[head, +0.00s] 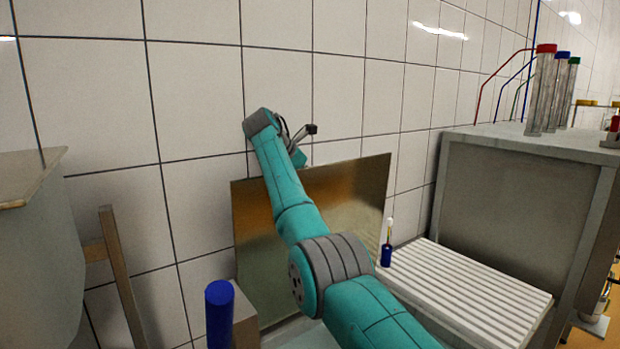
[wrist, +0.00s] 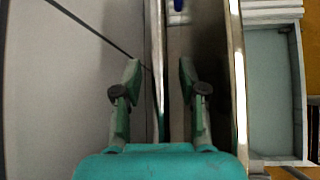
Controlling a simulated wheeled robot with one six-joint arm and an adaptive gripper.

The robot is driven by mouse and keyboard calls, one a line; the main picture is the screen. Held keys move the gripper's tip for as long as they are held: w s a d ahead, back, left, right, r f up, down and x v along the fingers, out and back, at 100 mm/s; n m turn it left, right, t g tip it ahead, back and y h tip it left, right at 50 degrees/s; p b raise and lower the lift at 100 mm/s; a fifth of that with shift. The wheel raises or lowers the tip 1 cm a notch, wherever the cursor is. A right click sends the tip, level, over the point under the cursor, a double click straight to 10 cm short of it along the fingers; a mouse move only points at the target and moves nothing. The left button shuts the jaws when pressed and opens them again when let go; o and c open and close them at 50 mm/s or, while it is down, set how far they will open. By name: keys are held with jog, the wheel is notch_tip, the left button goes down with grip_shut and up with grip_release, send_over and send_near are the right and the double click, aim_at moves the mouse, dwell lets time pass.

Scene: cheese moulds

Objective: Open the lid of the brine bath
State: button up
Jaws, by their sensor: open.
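The lid of the brine bath (head: 350,200) is a shiny brownish metal panel. In the head view it stands raised, near upright, in front of the tiled wall. In the wrist view its bright edge (wrist: 240,80) runs top to bottom, right of my fingers. The bath (wrist: 275,95) shows pale inside to the right of that edge; in the head view my arm hides most of it. My gripper (head: 300,138) is by the lid's top edge, near the wall. Its fingers (wrist: 160,78) are apart, with nothing clearly held between them. Whether they touch the lid cannot be told.
A white ribbed draining board (head: 470,290) lies right of the lid, with a small blue-based object (head: 386,254) at its corner. A metal cabinet (head: 520,200) bears capped tubes (head: 543,95). A blue cylinder (head: 219,312) stands front left. The tiled wall (head: 200,100) is close behind.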

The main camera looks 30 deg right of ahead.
jog(key=shift+a+r, duration=0.1)
jog(key=v, duration=1.1)
jog(key=shift+a+r, duration=0.2)
jog(key=shift+r, duration=0.05)
jog(key=shift+a, duration=0.1)
